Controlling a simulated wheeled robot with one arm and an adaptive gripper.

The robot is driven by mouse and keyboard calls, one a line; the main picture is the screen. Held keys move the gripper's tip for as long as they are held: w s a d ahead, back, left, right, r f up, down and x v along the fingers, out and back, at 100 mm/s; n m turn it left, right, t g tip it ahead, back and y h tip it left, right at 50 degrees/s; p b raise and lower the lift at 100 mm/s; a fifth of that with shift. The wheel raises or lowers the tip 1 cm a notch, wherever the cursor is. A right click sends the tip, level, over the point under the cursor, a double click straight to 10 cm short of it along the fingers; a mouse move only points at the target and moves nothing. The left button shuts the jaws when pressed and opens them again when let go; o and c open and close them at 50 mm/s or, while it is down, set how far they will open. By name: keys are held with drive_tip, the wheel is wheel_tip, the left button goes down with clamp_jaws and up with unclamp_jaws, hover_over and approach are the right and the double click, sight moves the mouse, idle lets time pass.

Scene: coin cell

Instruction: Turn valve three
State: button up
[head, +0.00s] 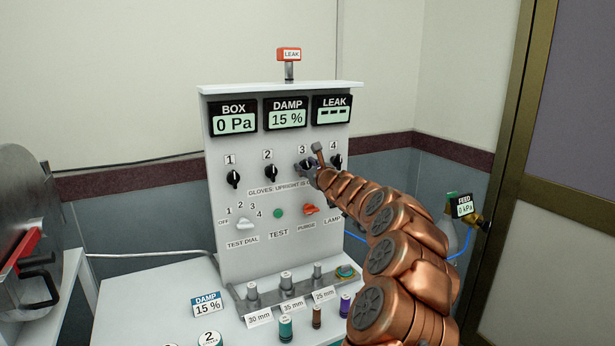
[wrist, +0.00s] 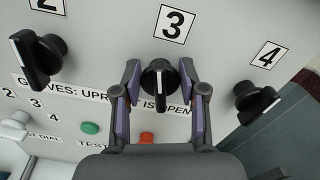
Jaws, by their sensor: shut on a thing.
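Valve three is a black knob with a white line, under the number 3 plate on the grey panel. In the wrist view the knob (wrist: 158,80) sits between the two purple-padded fingers of my gripper (wrist: 158,88), which is shut on it. Its white line runs roughly up and down in that view. In the head view my gripper (head: 309,170) is at the panel under the number 3 (head: 302,149), and it and my copper arm partly hide the knob.
Valve one (head: 233,179), valve two (head: 270,174) and valve four (head: 336,161) are beside it. Below are a green test button (head: 278,213), an orange purge knob (head: 311,209) and a white test dial (head: 244,222). Displays read BOX 0 Pa, DAMP 15 %, and LEAK dashes.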

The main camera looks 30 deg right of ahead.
drive_tip(key=n+b, duration=0.6)
drive_tip(key=shift+a+f+n, duration=0.1)
drive_tip(key=shift+f+n, duration=0.2)
drive_tip(key=shift+f, duration=0.1)
drive_tip(key=n+b, duration=0.3)
drive_tip(key=shift+n+b, duration=0.3)
drive_tip(key=shift+b, duration=0.05)
drive_tip(key=n+b, duration=0.3)
drive_tip(key=n, duration=0.1)
drive_tip(key=shift+b, duration=0.3)
drive_tip(key=shift+r+n, duration=0.1)
drive_tip(key=shift+n, duration=0.2)
drive_tip(key=o, duration=1.1)
drive_tip(key=shift+a, duration=0.1)
drive_tip(key=shift+s, duration=0.1)
